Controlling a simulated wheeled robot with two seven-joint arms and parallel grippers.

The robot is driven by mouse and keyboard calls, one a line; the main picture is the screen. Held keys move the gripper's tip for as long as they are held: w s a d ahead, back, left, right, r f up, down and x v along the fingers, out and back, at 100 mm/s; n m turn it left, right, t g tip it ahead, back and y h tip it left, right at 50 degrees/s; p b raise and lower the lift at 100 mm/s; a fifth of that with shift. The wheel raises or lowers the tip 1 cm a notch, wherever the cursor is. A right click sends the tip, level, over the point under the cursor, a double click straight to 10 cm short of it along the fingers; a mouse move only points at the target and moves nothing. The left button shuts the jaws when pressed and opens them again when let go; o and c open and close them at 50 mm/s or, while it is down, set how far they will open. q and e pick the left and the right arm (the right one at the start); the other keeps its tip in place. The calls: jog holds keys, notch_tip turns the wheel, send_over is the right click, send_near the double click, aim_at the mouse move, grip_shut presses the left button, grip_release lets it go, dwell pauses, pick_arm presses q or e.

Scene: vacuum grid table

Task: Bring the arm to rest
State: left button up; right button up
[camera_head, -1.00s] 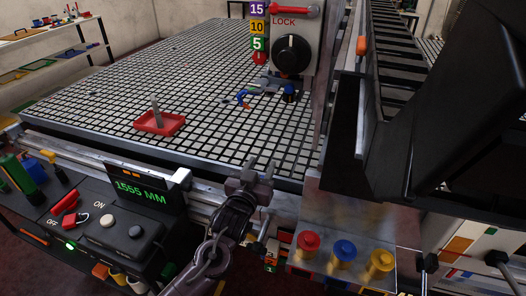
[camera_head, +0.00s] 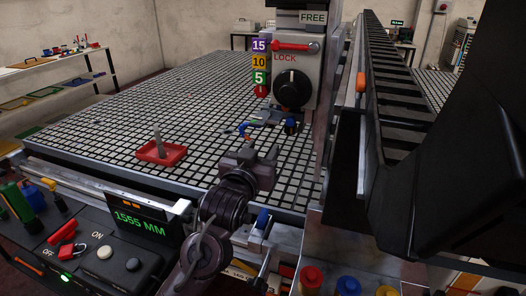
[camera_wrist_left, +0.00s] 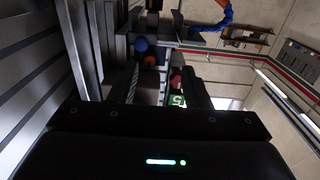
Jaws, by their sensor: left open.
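My right gripper is not in view.
A red tray (camera_head: 160,153) with a grey post stands on the table. A machine head with a black dial (camera_head: 291,87) and red lock lever (camera_head: 290,46) rises behind the gripper. A control panel reading 1555 MM (camera_head: 140,222) is at lower left. Coloured knobs (camera_head: 312,278) are at lower right.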

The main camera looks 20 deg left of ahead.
pick_arm(q)
jog(key=s+f+g, duration=0.4)
jog(key=s+f, duration=0.1)
jog(key=f, duration=0.3)
jog(key=s+f+g, duration=0.3)
jog(key=s+f, duration=0.2)
jog(key=f, duration=0.4)
jog(key=s+a+f+m+g, duration=0.1)
jog(key=s+f+g, duration=0.35)
jog(key=s, duration=0.35)
jog(key=s+a+f+m+g, duration=0.1)
jog(key=s+f+g, duration=0.3)
jog(key=s, duration=0.5)
notch_tip(320, 180, down, 29)
jog(key=s, duration=0.2)
jog(key=s+a+f+g+p, duration=0.1)
jog(key=s+a+f, duration=0.2)
jog(key=s+f, duration=1.6)
jog(key=shift+s+a+y, duration=0.15)
jog(key=shift+s+y, duration=0.15)
jog(key=shift+s, duration=0.2)
jog(key=shift+g, duration=0.25)
